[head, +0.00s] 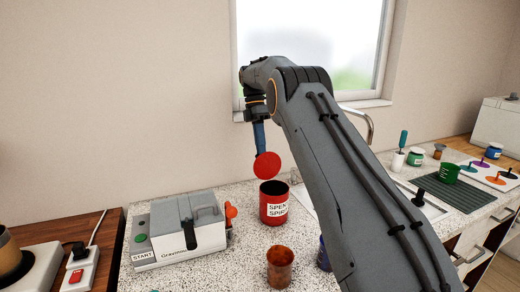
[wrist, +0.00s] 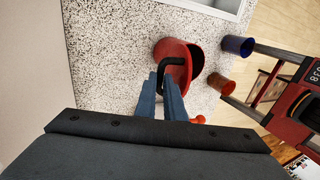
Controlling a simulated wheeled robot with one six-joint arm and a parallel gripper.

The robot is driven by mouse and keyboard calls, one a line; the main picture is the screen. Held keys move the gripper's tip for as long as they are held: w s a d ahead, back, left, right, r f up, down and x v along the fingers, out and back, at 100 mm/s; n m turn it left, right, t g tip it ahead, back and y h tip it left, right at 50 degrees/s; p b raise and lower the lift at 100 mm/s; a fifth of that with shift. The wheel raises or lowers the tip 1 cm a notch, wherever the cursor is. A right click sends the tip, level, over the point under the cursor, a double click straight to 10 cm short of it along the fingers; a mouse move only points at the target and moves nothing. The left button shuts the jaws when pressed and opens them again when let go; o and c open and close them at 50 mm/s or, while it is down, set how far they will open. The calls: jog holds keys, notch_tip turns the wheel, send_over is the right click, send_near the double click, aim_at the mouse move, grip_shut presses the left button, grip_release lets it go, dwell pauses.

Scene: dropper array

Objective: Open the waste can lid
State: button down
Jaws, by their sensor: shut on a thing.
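The waste can (head: 274,209) is a red cylinder with a white label, standing upright on the speckled counter. Its dark opening shows. Its round red lid (head: 267,166) is raised and steeply tilted at the far side of the rim, with its face toward the head camera. I cannot tell whether its lower edge touches the can. My gripper (head: 260,148) is shut on the lid's handle, behind the lid. In the wrist view, the black bent handle (wrist: 175,63) lies between the blue fingers (wrist: 165,95). The can (wrist: 198,62) is partly hidden by the lid there.
A grey box device (head: 178,230) with a red knob stands left of the can. An orange-brown cup (head: 280,269) and a blue cup (head: 322,256) stand in front. A sink and several small jars are at right. A wall and window are behind.

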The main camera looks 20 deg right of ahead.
jog(key=shift+s+f, duration=0.1)
jog(key=shift+f, duration=0.3)
jog(key=c, duration=1.8)
grip_release()
jog(key=shift+r, duration=0.1)
jog(key=shift+c, duration=0.2)
jog(key=shift+r, duration=0.25)
